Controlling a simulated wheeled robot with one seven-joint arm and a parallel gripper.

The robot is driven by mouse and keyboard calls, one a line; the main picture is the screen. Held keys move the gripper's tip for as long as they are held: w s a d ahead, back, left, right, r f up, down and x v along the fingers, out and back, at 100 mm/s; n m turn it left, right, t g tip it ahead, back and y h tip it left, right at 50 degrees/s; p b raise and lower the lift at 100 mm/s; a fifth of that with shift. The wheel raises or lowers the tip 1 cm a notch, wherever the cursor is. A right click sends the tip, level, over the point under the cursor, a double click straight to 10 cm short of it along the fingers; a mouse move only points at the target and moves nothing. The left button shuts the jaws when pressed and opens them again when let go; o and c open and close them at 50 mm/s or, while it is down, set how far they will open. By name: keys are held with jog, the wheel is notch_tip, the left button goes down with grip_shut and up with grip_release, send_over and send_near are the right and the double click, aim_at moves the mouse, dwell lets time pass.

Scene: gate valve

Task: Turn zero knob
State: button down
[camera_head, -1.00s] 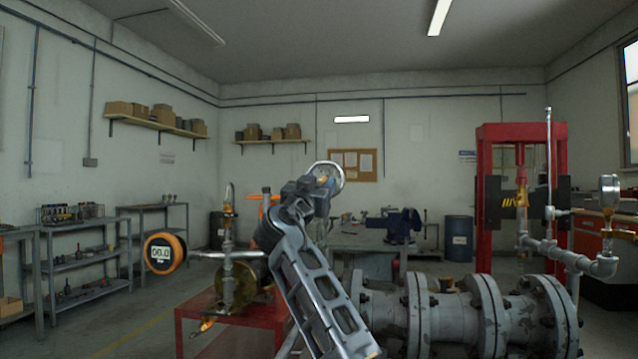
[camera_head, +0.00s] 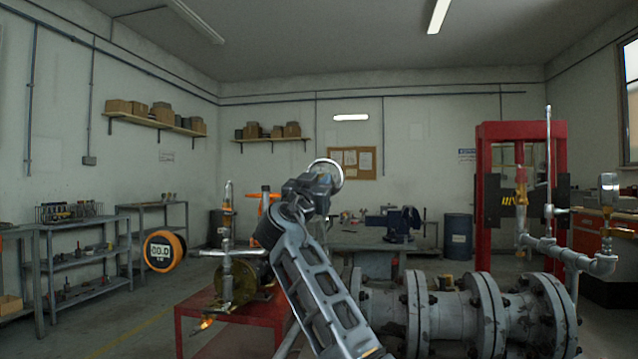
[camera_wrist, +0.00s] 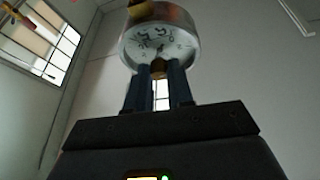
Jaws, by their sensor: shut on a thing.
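My gripper (camera_wrist: 157,85) has two dark fingers raised on either side of a brass stem under a round silver gauge (camera_wrist: 157,42). It is shut on this gauge's stem. The gauge has a white dial with dark marks and a needle; a yellow part overlaps its top edge. In the head view, the gauge (camera_head: 338,166) shows as a pale ring at the end of my arm, held in the air. An orange-rimmed digital gauge (camera_head: 163,251) stands at the left of the pipe fitting (camera_head: 227,272); its display seems to read 00.0. I cannot make out a zero knob.
A red stand (camera_head: 240,313) carries the fitting. A grey flanged valve body (camera_head: 455,320) lies at the right, with a red press frame (camera_head: 567,150) behind it. Another small gauge (camera_head: 609,183) stands on a pipe at far right. A workbench with a blue vise (camera_head: 397,222) is behind.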

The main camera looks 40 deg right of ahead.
jog(key=shift+n+t, duration=0.3)
jog(key=shift+n, duration=0.1)
jog(key=n+t+y+p, duration=0.2)
jog(key=n+p, duration=0.2)
jog(key=n, duration=0.1)
jog(key=n+t+y+p, duration=0.2)
jog(key=n+p, duration=0.2)
jog(key=n, duration=0.2)
jog(key=n+t+y+p, duration=0.2)
jog(key=n+p, duration=0.3)
jog(key=shift+s+d+r, duration=0.15)
jog(key=shift+s+d, duration=0.15)
jog(key=shift+s, duration=0.1)
jog(key=shift+n+y, duration=0.3)
jog(key=shift+n, duration=0.1)
jog(key=c, duration=1)
grip_release()
jog(key=b+v, duration=0.1)
jog(key=v, duration=0.6)
jog(key=shift+s+a, duration=0.2)
jog(key=shift+s, duration=0.1)
